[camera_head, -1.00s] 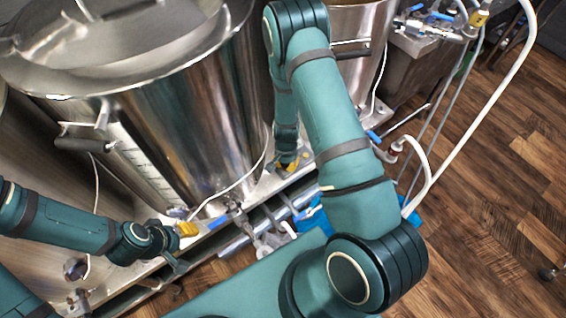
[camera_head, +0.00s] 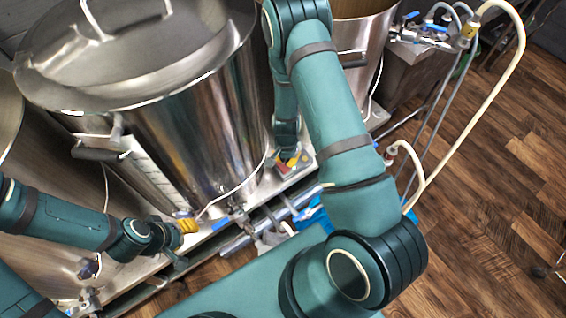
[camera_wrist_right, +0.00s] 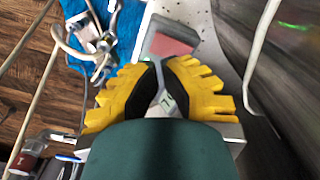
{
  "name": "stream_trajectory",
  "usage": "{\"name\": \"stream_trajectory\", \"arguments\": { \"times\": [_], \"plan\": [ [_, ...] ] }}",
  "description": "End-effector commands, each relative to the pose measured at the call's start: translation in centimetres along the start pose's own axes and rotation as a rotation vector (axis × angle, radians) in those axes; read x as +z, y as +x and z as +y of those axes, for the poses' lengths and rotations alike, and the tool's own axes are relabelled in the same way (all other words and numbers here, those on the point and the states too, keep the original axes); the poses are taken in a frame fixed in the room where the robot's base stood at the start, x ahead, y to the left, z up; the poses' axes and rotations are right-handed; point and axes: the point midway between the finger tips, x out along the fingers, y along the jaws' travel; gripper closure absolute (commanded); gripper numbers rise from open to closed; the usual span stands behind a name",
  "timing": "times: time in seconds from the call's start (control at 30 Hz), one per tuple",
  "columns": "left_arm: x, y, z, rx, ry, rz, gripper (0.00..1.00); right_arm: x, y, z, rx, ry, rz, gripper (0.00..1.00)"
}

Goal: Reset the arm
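My right gripper (camera_head: 291,160) reaches down beside the large steel kettle. In the right wrist view, its yellow toothed fingers (camera_wrist_right: 159,82) sit close together. A grey piece with a red face (camera_wrist_right: 172,46) lies just past the fingertips, and part of it shows in the narrow gap. I cannot tell whether it is gripped. My left gripper (camera_head: 182,236) is low at the left, near the front foot of the kettle. One yellow finger shows; the rest is too small and covered to read.
The lidded steel kettle (camera_head: 200,120) fills the left and middle. Another vessel (camera_head: 365,40) stands behind my right arm. Hoses and valves (camera_head: 440,35) are at the upper right. A blue cloth (camera_wrist_right: 75,10) with metal fittings lies beside the right gripper. Wooden floor (camera_head: 490,180) is open at the right.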

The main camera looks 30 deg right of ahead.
Motion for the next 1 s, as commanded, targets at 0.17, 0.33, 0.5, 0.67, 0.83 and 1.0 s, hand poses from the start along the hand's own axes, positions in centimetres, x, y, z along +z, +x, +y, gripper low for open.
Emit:
{"name": "stream_trajectory", "arguments": {
  "times": [0.17, 0.33, 0.5, 0.67, 0.83, 1.0],
  "plan": [
    [0.0, -0.1, 0.0, 0.0, 0.0, 0.0, 0.52, 0.0, -0.2, 0.0, 0.0, 0.0, 0.0, 1.0],
    [0.0, -0.1, 0.0, 0.0, 0.0, 0.0, 0.52, 0.0, -0.1, 0.0, 0.0, 0.0, 0.0, 1.0],
    [0.0, -0.1, 0.0, 0.0, 0.0, 0.0, 0.52, 0.0, -0.1, 0.0, 0.0, 0.0, 0.0, 1.0],
    [0.6, -0.2, 0.0, 0.001, -0.003, -0.015, 0.52, 1.6, -0.3, -0.1, -0.015, -0.05, -0.015, 1.0],
    [0.5, -0.2, 0.0, 0.001, -0.002, -0.013, 0.52, 8.9, -1.9, -0.6, -0.113, -0.328, -0.063, 1.0],
    [0.5, -0.2, 0.0, 0.001, -0.002, -0.013, 0.52, 16.4, -5.3, -1.3, -0.271, -0.64, -0.077, 1.0]
  ]
}}
